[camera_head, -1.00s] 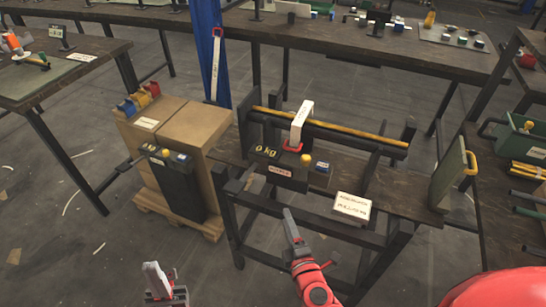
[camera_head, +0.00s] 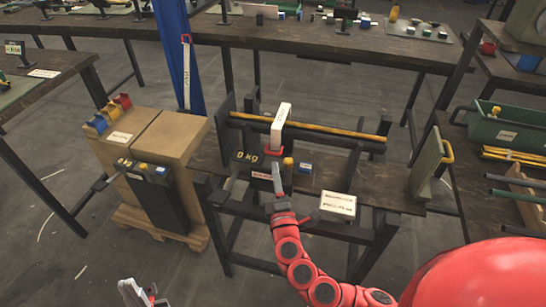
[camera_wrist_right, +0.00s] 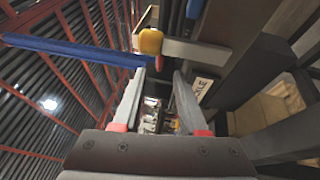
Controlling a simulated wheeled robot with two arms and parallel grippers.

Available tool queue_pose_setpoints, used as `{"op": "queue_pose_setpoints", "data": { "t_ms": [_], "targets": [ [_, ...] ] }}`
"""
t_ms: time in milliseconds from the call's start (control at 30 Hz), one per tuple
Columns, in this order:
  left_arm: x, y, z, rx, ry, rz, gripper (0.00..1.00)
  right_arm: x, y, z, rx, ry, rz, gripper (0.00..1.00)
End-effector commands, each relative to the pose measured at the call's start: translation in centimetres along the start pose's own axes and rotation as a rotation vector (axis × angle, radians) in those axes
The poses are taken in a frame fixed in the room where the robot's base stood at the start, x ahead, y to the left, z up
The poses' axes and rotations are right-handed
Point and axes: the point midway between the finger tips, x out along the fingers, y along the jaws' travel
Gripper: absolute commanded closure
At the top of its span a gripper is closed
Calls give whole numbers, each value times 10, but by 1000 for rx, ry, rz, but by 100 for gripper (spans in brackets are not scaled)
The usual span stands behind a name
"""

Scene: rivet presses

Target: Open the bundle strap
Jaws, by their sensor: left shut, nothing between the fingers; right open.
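The bundle strap (camera_head: 281,122) is a white band over the dark and yellow bars on the bench rack, with a red buckle or lever (camera_head: 248,154) at its lower front. My right gripper (camera_head: 277,175) is open, pointing up at the strap from just in front of the rack, close to the red part. In the right wrist view, my right gripper (camera_wrist_right: 160,85) has its two fingers apart. A yellow piece (camera_wrist_right: 151,41) and a small red piece (camera_wrist_right: 159,62) lie just beyond the tips. Contact cannot be told. My left gripper (camera_head: 140,292) is shut and empty at the lower left.
Cardboard boxes (camera_head: 168,145) stand left on a pallet. A blue post (camera_head: 176,55) rises behind. A green bin (camera_head: 505,130) is at right.

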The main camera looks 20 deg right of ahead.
Motion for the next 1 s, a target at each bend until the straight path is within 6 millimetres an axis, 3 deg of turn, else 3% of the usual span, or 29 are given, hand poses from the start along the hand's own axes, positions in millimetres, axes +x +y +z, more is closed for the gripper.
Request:
{"op": "queue_pose_setpoints", "data": {
  "t_ms": [100, 300, 667, 900, 1000],
  "targets": [
    [4, 0, -1, 0, 0, 0, 100, 25, 2, 0, 0, -1, 2, 58],
    [6, 0, -1, 0, 0, 0, 100, 48, 1, 0, -1, 0, 1, 58],
    [6, 0, -1, 0, 0, 0, 100, 53, 0, -1, 0, 3, 0, 58],
    [6, 0, -1, 0, 0, 0, 100, 53, 0, -1, 0, 2, 0, 97],
    [6, 0, -1, 0, 0, 0, 100, 53, 0, -1, 0, 2, 0, 100]
  ]
}}
